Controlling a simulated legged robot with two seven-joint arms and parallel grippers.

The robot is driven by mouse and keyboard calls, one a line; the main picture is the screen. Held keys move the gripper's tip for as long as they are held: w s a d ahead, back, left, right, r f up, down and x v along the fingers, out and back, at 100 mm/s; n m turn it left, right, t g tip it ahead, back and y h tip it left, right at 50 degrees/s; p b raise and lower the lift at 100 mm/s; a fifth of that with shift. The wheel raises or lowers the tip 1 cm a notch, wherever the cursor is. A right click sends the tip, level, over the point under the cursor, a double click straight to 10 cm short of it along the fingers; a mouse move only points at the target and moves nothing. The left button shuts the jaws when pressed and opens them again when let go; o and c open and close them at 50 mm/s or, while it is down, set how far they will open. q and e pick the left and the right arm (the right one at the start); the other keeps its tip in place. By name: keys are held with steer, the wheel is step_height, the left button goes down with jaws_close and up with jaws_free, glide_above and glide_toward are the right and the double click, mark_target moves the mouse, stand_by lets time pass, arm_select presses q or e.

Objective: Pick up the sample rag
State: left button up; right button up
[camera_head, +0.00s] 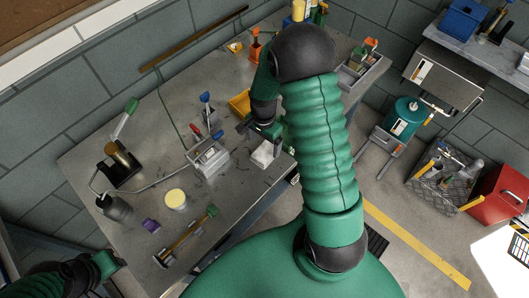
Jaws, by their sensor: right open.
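A white, crumpled-looking cloth, which looks like the sample rag (264,154), lies on the grey metal workbench (222,225) near its right edge. My right gripper (262,134) is open just above and behind the rag in the picture, pointing down toward the bench. I cannot tell whether its fingers touch the rag. My right arm covers part of the bench's right side. Part of my left arm shows at the bottom left, but its gripper does not show.
A grey box with tools (208,158) stands just left of the rag. A yellow bin (240,104) sits behind the gripper. A yellow round lid (175,199), a purple block (151,225) and a black clamp stand (119,165) are farther left.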

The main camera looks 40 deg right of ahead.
mark_target(265, 151)
steer(key=shift+f, duration=0.45)
steer(key=f, duration=0.3)
steer(key=f+p, duration=0.1)
steer(key=f, duration=0.1)
steer(key=shift+d+f, duration=0.3)
steer(key=shift+d, duration=0.1)
steer(key=shift+s+r, duration=0.1)
steer(key=shift+c, duration=0.4)
steer(key=shift+a, duration=0.1)
steer(key=shift+c, duration=1.4)
steer(key=c, duration=1.1)
steer(key=shift+r, duration=0.1)
